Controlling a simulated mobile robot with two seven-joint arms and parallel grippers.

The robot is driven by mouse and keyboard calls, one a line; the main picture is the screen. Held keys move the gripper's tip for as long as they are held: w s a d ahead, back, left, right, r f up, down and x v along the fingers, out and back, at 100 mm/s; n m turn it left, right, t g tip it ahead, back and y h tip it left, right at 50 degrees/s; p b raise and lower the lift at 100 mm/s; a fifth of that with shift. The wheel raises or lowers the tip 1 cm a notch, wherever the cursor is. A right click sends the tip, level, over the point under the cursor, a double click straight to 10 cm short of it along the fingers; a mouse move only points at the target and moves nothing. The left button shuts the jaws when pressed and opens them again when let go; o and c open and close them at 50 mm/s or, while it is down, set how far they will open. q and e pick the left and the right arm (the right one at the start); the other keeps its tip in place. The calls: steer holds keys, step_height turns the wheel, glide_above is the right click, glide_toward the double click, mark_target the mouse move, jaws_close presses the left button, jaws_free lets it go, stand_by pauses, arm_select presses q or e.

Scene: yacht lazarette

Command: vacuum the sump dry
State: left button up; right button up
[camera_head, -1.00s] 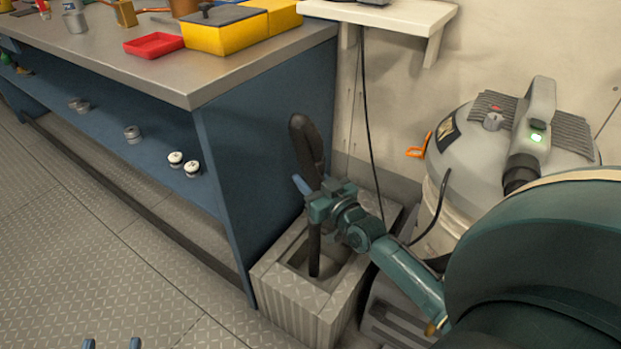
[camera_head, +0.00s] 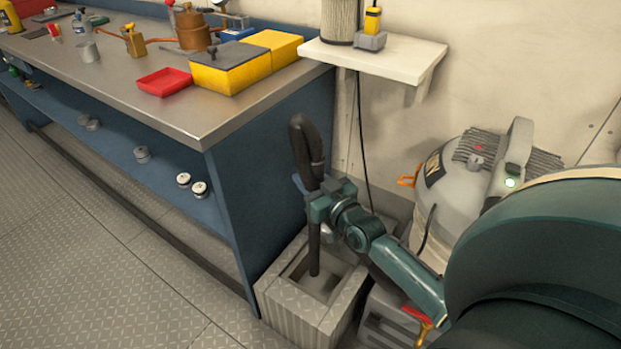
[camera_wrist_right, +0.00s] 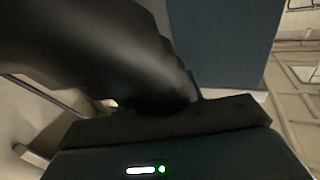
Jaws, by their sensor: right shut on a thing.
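The sump (camera_head: 283,299) is a square, grey, open-topped box on the floor beside the bench. My right gripper (camera_head: 324,199) is shut on the black vacuum wand (camera_head: 314,245) above it. The wand stands nearly upright, its lower end inside the sump opening; whether it touches the bottom, or any water remains, I cannot tell. In the right wrist view the dark wand (camera_wrist_right: 110,50) fills the upper left. The vacuum (camera_head: 452,190), a grey drum with a lit green light on its head, stands behind my right arm. My left gripper is not in view.
A blue workbench (camera_head: 245,180) stands left of the sump, with a red tray (camera_head: 164,82) and yellow boxes (camera_head: 245,68) on top. A white shelf (camera_head: 385,58) juts from the wall above. A black cable (camera_head: 363,140) hangs down the wall. The floor at left is clear.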

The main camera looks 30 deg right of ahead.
mark_target(310, 158)
step_height(310, 158, up, 4)
steer(key=p, duration=0.3)
steer(key=shift+r+p, duration=0.35)
steer(key=shift+p, duration=0.15)
steer(key=shift+r+p, duration=0.85)
step_height(310, 158, up, 3)
steer(key=p, duration=0.3)
steer(key=shift+r, duration=0.1)
steer(key=shift+r+p, duration=0.45)
steer(key=shift+p, duration=0.15)
steer(key=shift+r+p, duration=0.95)
steer(key=shift+p, duration=0.05)
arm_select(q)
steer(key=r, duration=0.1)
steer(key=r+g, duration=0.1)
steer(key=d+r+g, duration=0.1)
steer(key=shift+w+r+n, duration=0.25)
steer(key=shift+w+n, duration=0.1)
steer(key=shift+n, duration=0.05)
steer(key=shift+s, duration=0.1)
